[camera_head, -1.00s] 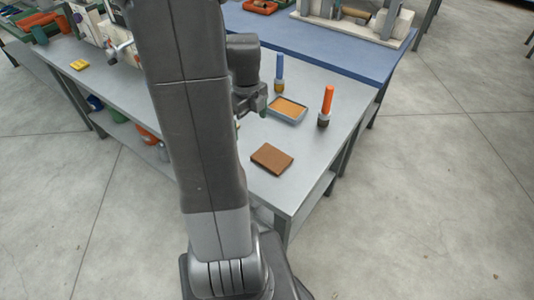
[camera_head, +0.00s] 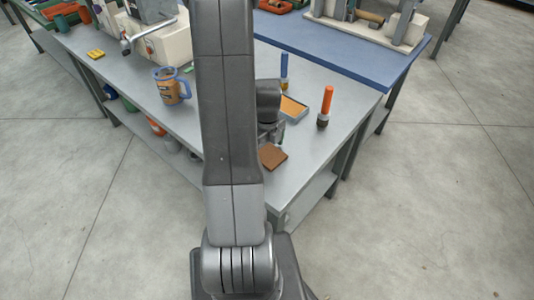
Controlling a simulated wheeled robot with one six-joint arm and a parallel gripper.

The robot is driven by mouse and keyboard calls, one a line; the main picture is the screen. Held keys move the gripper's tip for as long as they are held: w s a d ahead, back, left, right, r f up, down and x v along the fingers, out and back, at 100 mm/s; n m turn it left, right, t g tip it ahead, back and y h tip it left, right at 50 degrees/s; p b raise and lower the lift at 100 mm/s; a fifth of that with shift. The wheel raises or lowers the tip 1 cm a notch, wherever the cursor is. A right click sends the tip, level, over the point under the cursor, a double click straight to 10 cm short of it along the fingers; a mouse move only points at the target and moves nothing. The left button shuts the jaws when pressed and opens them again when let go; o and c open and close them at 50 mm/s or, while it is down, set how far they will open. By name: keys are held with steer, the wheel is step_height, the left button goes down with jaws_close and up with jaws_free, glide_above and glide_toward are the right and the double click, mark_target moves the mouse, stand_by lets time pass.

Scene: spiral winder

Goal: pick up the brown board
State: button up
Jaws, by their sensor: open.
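The brown board (camera_head: 273,157) lies flat on the grey metal table (camera_head: 312,178) near its front right corner. Its left part is hidden behind my arm. My gripper (camera_head: 272,134) hangs just beyond and above the board, partly hidden by my arm. I see no board between its jaws, and the gap between the fingertips is hard to make out.
An orange-topped tray (camera_head: 293,107), a blue-handled tool (camera_head: 284,68) and an orange-handled tool (camera_head: 326,103) stand behind the board. A mug (camera_head: 172,86) is on the left. A blue-topped table (camera_head: 345,58) adjoins at the back. The table's front corner is bare.

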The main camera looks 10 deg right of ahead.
steer(key=shift+f, duration=0.3)
steer(key=shift+c, duration=0.2)
steer(key=c, duration=1)
steer(key=shift+r, duration=0.1)
